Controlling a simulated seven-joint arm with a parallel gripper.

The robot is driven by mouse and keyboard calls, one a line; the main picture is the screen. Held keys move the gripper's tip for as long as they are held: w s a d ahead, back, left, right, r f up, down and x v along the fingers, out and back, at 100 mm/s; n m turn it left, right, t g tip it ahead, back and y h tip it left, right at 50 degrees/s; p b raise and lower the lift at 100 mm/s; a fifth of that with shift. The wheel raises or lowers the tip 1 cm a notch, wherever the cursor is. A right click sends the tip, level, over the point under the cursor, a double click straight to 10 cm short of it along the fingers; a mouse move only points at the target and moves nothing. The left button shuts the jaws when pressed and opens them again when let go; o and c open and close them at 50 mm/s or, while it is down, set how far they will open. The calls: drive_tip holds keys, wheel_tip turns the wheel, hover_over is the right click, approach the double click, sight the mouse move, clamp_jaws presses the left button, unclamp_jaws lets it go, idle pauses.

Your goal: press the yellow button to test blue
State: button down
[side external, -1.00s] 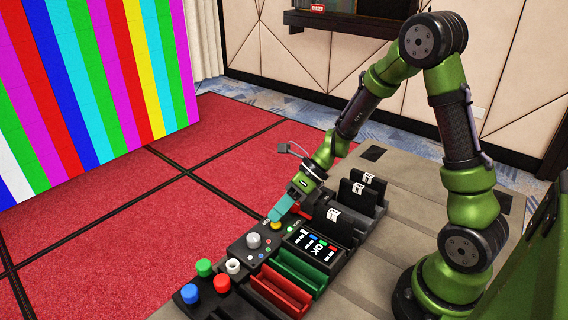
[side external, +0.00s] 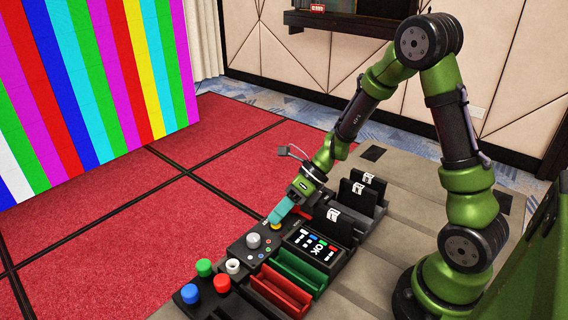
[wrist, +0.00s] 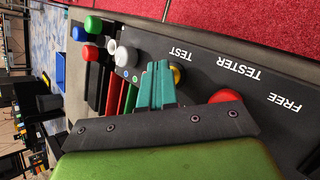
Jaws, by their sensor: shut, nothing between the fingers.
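The yellow button (side external: 275,226) sits on the dark control panel beside a grey knob (side external: 253,240). My gripper (side external: 273,219) has teal fingers that are shut and empty, with their tips right at the yellow button in the side view. In the wrist view the button (wrist: 176,75) shows partly behind the fingers (wrist: 158,66), next to the word TEST. I cannot tell whether the tips touch it or whether it is pressed. The video wall (side external: 95,85) shows vertical stripes of several colours, blue among them.
A red button (wrist: 224,97) lies close beside the fingers, near the word TESTER. Blue (side external: 190,293), green (side external: 204,267), red (side external: 222,284) and white (side external: 233,266) knobs stand at the panel's near end. Red and green trays (side external: 300,271) and black card slots (side external: 355,196) line the desk.

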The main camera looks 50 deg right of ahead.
idle(0.5)
drive_tip(key=shift+r, duration=0.8)
drive_tip(key=shift+r, duration=0.1)
drive_tip(key=shift+r, duration=2.4)
